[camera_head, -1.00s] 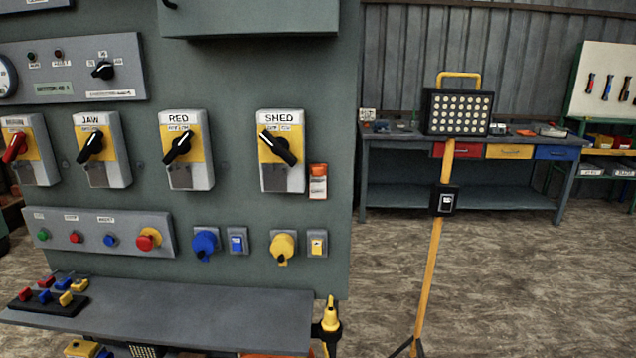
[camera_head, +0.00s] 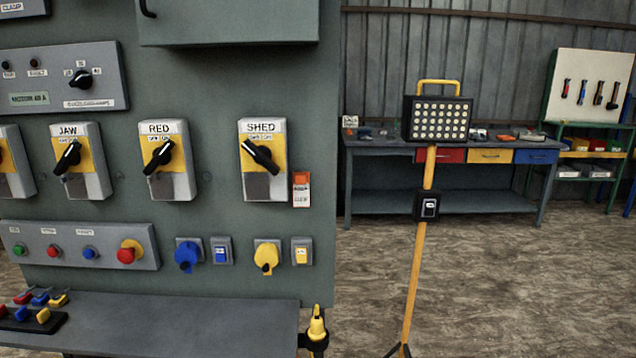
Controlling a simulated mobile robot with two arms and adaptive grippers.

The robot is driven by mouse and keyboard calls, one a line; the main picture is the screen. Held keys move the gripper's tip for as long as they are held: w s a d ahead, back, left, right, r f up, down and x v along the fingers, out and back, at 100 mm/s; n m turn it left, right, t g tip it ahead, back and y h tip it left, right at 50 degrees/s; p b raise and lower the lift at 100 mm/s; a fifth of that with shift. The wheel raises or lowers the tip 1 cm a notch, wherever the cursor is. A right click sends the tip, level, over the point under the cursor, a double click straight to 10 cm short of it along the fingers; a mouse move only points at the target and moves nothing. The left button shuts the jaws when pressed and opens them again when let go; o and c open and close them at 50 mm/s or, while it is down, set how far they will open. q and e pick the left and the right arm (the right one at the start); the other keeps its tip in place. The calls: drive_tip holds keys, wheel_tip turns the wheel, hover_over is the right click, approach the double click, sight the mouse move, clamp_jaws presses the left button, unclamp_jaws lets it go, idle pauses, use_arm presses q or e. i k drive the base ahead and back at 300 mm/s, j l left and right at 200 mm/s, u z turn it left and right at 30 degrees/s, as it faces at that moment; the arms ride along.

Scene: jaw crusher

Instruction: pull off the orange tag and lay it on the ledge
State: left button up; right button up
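The orange tag (camera_head: 301,189) hangs on the panel just right of the SHED switch, near the panel's right edge. Its top is orange and its lower part is white with small print. The ledge (camera_head: 190,325) is a flat grey shelf along the foot of the panel, below and left of the tag. Its middle and right part are bare. Neither of my grippers shows in the head view.
The SHED switch (camera_head: 262,160) sits close beside the tag. Coloured padlock-like pieces lie on a black holder (camera_head: 35,318) at the ledge's left. A yellow-tipped tool (camera_head: 316,328) stands at its right end. A lamp stand (camera_head: 426,220) and workbench (camera_head: 450,200) are further right.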

sight(301, 180)
drive_tip(key=i+l, duration=0.1)
drive_tip(key=l, duration=0.25)
drive_tip(key=i+l, duration=0.15)
drive_tip(key=l, duration=0.25)
drive_tip(key=i+l, duration=0.15)
drive_tip(key=l, duration=0.2)
drive_tip(key=i+l+u, duration=0.1)
drive_tip(key=l, duration=0.25)
drive_tip(key=i+l, duration=0.1)
drive_tip(key=l, duration=0.25)
drive_tip(key=i+l, duration=0.1)
drive_tip(key=l, duration=0.3)
